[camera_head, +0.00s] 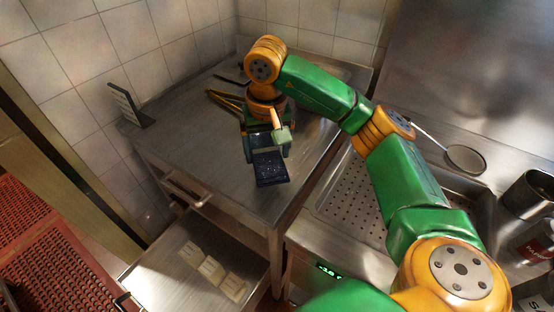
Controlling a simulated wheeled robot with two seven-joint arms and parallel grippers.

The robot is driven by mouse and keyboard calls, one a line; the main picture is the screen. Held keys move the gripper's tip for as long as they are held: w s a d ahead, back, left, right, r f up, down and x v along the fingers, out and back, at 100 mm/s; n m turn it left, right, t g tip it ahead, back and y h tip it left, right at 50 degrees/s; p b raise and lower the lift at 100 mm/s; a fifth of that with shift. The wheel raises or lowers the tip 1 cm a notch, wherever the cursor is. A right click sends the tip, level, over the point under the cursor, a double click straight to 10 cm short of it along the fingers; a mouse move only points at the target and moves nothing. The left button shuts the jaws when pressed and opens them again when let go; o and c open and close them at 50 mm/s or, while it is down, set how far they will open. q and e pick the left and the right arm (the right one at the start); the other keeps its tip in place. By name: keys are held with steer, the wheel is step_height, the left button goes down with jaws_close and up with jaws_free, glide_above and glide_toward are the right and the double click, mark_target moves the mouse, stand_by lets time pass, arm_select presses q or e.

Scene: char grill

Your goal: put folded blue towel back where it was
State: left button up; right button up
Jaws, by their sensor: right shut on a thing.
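The folded blue towel (270,168) is a small dark blue patterned rectangle above or on the steel counter (215,165), near its front edge. My right gripper (266,145) reaches in from the right and points down over the counter. It is shut on the far end of the towel. I cannot tell whether the towel touches the counter. My left gripper is not in view.
Yellow-handled tongs (225,100) lie behind the gripper. A black stand (130,105) is at the counter's left. An open drawer (165,275) below holds several pale packs. A perforated sink tray (355,205), strainer (465,158) and metal pot (530,192) are right.

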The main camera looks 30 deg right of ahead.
mark_target(277, 153)
steer(key=d+f, duration=0.1)
steer(key=w+d+f, duration=0.1)
steer(key=f, duration=0.1)
steer(key=d+f+p, duration=0.1)
steer(key=shift+w+d+f, duration=0.25)
steer(key=shift+w+d, duration=0.05)
steer(key=shift+w, duration=0.1)
step_height(277, 153, down, 2)
steer(key=shift+s+f+p, duration=0.15)
steer(key=shift+f+p, duration=0.05)
steer(key=shift+p, duration=0.7)
steer(key=shift+f, duration=0.3)
steer(key=shift+f+b, duration=0.25)
steer(key=shift+b, duration=0.1)
steer(key=o, duration=1)
steer(key=shift+c, duration=0.2)
steer(key=shift+r, duration=0.25)
steer(key=r, duration=0.3)
steer(key=r+b, duration=0.1)
steer(key=r, duration=0.4)
steer(key=shift+s+a+r+b, duration=0.3)
steer(key=shift+r, duration=0.05)
steer(key=r, duration=0.3)
steer(key=shift+s+r+p, duration=0.15)
steer(key=shift+s+p, duration=0.15)
steer(key=shift+p, duration=0.1)
